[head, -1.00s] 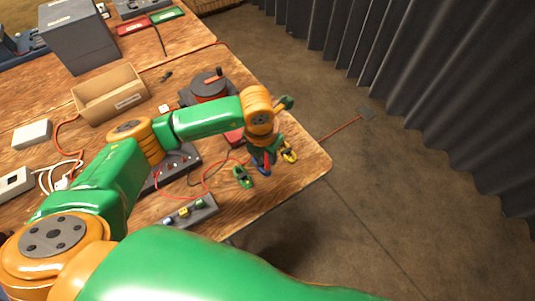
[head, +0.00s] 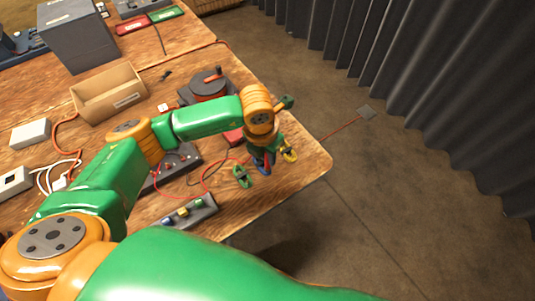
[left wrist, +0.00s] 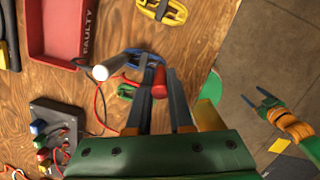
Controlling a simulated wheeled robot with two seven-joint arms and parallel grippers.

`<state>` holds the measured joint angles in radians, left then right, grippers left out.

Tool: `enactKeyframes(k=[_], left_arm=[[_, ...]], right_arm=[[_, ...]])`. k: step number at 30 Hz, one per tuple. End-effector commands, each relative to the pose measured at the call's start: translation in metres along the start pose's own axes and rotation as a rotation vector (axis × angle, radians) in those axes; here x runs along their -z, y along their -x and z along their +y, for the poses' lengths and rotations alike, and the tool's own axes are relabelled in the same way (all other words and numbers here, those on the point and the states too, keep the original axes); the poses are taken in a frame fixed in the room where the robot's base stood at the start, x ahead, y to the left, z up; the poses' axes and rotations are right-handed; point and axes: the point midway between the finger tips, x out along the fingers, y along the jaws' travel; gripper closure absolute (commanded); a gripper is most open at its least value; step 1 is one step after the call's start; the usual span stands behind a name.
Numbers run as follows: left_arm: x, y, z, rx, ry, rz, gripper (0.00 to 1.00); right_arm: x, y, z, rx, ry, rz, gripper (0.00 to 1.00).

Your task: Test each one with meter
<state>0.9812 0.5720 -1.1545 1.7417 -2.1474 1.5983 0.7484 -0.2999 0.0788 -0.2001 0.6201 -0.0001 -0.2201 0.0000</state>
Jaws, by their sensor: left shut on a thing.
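A blue oval piece (head: 262,163), a green one (head: 241,176) and a yellow one (head: 289,152) lie near the table's right corner. The left wrist view also shows the yellow one (left wrist: 162,10), the blue one (left wrist: 143,60) and part of the green one (left wrist: 126,91). My left gripper (left wrist: 158,72) is shut at the blue piece on the red and black meter probes (left wrist: 132,81); its fingers hide the exact contact. The dark meter box (head: 176,168) is mostly behind my left arm. My right gripper (left wrist: 264,101) is open and empty over the floor.
A red tray marked FAULTY (left wrist: 67,52) is beside the pieces. A grey block with coloured knobs (head: 190,211) sits at the near edge. Red and black leads cross the table.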

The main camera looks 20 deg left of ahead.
Motion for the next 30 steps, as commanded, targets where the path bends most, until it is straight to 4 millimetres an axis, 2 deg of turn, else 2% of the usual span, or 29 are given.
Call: enactKeyframes(k=[24, 25, 27, 28, 30], left_arm=[[0.0008, -0.0052, 0.0001, 0.000, 0.000, 0.000, 1.00], [0.0008, -0.0052, 0.0001, 0.000, 0.000, 0.000, 0.75], [0.0009, -0.0052, 0.0001, 0.000, 0.000, 0.000, 0.56], [0.0009, -0.0052, 0.0001, 0.000, 0.000, 0.000, 0.48], [0.0009, -0.0053, 0.0001, 0.000, 0.000, 0.000, 0.46]], right_arm=[[-0.0008, -0.0063, 0.0005, -0.001, 0.000, 0.000, 0.25], [-0.0008, -0.0063, 0.0005, -0.001, 0.000, 0.000, 0.25], [-0.0008, -0.0062, 0.0006, -0.001, 0.000, 0.000, 0.25], [-0.0008, -0.0062, 0.0006, -0.001, 0.000, 0.000, 0.25], [-0.0008, -0.0062, 0.0006, -0.001, 0.000, 0.000, 0.25]])
